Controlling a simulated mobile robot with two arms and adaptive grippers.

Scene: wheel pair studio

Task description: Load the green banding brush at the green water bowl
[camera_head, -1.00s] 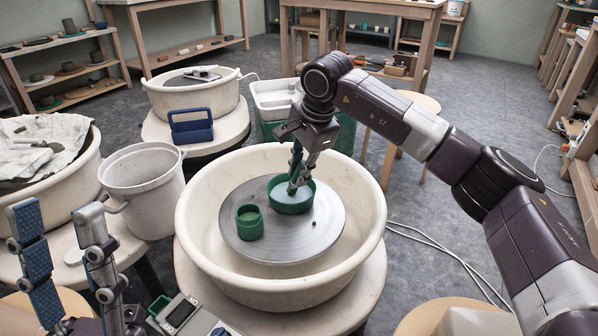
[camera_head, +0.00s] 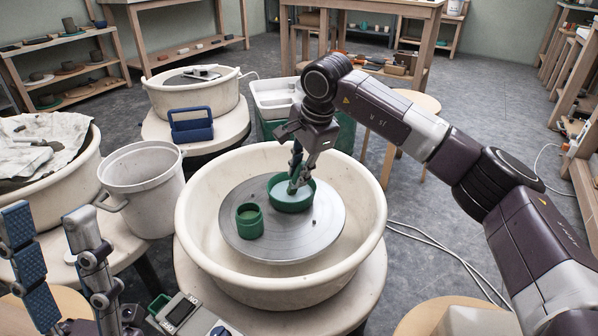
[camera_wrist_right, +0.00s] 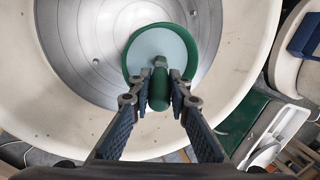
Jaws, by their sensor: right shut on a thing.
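The green water bowl (camera_head: 290,202) stands on the grey wheel head, toward its far right side. It holds pale water, seen also in the right wrist view (camera_wrist_right: 149,48). My right gripper (camera_head: 296,176) is over the bowl, shut on the green banding brush (camera_wrist_right: 159,92), which is upright between its fingers. The brush's lower end points down into the bowl; its tip is hidden. My left gripper (camera_head: 44,222) is at the lower left, open and empty, away from the bowl.
A small green cup (camera_head: 249,223) stands on the wheel head (camera_head: 268,248) left of the bowl. The cream splash pan (camera_head: 200,232) rims the wheel. A white bucket (camera_head: 148,195) stands to the left, and a blue caddy (camera_head: 190,128) sits behind.

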